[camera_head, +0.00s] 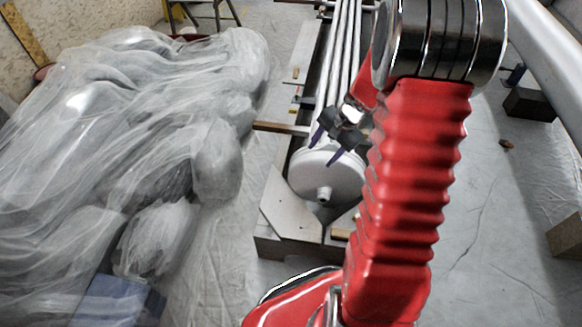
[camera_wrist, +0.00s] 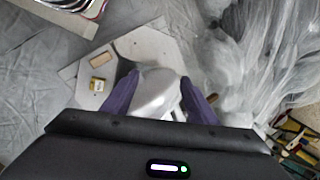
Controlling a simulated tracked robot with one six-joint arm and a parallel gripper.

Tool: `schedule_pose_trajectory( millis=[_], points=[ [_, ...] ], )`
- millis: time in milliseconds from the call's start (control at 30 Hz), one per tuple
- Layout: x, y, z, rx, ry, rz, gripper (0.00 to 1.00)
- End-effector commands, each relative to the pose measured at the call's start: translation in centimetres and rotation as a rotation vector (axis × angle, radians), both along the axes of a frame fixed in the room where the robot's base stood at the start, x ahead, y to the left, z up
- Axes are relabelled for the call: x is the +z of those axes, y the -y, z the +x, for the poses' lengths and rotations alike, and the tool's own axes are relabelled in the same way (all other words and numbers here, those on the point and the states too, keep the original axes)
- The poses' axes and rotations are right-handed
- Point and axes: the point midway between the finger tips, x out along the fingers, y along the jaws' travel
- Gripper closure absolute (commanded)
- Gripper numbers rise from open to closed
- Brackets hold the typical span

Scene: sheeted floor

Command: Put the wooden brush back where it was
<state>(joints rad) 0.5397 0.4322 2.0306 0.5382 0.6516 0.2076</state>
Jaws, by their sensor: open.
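My gripper (camera_head: 325,148) is open, with its two purple fingers above the round end of a white cylinder (camera_head: 325,180). In the wrist view, the fingers of my gripper (camera_wrist: 160,92) frame the white cylinder (camera_wrist: 155,95), and I see nothing held between them. No brush is clearly recognisable. A small tan wooden block (camera_wrist: 103,58) lies on the grey plate beside the cylinder; I cannot tell whether it is the brush. A wooden bar (camera_head: 282,128) juts left from the frame beside the cylinder. My arm hides part of the plate in the head view.
Clear plastic sheeting (camera_head: 100,150) covers bulky things at left. Several tools (camera_wrist: 295,140) lie at the wrist view's lower right. A small brown object (camera_head: 505,143) lies on open floor at right.

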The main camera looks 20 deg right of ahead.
Motion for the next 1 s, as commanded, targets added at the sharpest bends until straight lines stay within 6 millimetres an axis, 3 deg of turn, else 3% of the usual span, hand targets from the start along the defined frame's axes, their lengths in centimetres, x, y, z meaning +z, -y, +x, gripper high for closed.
schedule_pose_trajectory(
  millis=[100,500,1000],
  points=[
    [3.3,-2.2,-0.3,0.09,0.029,-0.039,0.47],
    [12.2,-8.9,-3.2,0.378,0.113,-0.174,0.47],
    [20.0,-15.6,-10.0,0.707,0.216,-0.359,0.47]
  ],
)
